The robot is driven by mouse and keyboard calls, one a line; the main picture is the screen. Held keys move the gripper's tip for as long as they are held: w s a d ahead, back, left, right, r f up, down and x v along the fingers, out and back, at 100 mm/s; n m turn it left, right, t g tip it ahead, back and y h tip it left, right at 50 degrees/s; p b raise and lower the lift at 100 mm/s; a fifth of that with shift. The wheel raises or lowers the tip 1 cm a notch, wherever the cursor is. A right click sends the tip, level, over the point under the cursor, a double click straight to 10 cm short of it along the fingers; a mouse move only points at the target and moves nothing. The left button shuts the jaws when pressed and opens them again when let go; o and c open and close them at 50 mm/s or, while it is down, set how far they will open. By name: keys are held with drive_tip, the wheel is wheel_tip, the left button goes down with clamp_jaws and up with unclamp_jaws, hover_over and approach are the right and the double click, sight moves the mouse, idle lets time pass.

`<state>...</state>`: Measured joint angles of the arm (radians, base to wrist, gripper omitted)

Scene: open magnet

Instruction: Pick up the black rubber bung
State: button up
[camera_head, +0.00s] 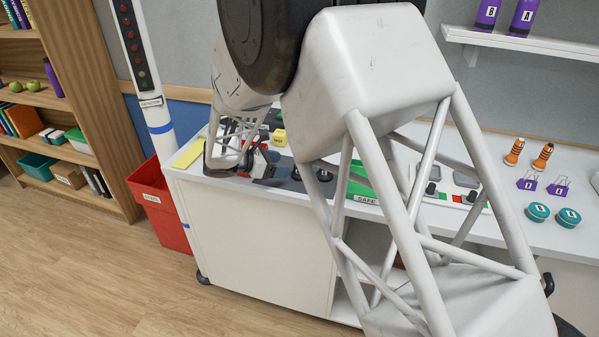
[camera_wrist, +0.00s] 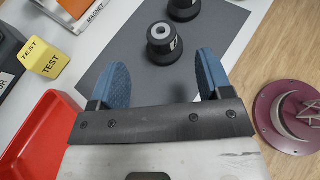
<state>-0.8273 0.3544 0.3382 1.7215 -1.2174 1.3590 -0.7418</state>
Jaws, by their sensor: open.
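Two black, tapered round pieces that look like rubber bungs stand on a dark grey mat (camera_wrist: 112,53). The nearer bung (camera_wrist: 160,52) has a grey top with a hole and a white label on its side. The farther bung (camera_wrist: 184,10) is cut by the top edge of the wrist view. In the head view, two dark pieces (camera_head: 324,175) show on the bench beside my arm. My gripper (camera_wrist: 164,75) is open and empty, its blue fingertips apart. In the wrist view the nearer bung appears just beyond the gap between them, untouched.
A yellow TEST block (camera_wrist: 47,58) and a red tray (camera_wrist: 42,135) lie left of my gripper. The bench edge and wooden floor are on the right. Orange, purple and teal pieces (camera_head: 538,212) stand farther right on the bench.

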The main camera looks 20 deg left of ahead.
drive_tip(key=shift+d, duration=0.1)
drive_tip(key=shift+x, duration=1.25)
drive_tip(key=shift+w+f, duration=0.1)
drive_tip(key=shift+x, duration=2.5)
drive_tip(key=shift+d, duration=0.1)
drive_tip(key=shift+f, duration=0.1)
drive_tip(key=c, duration=1.1)
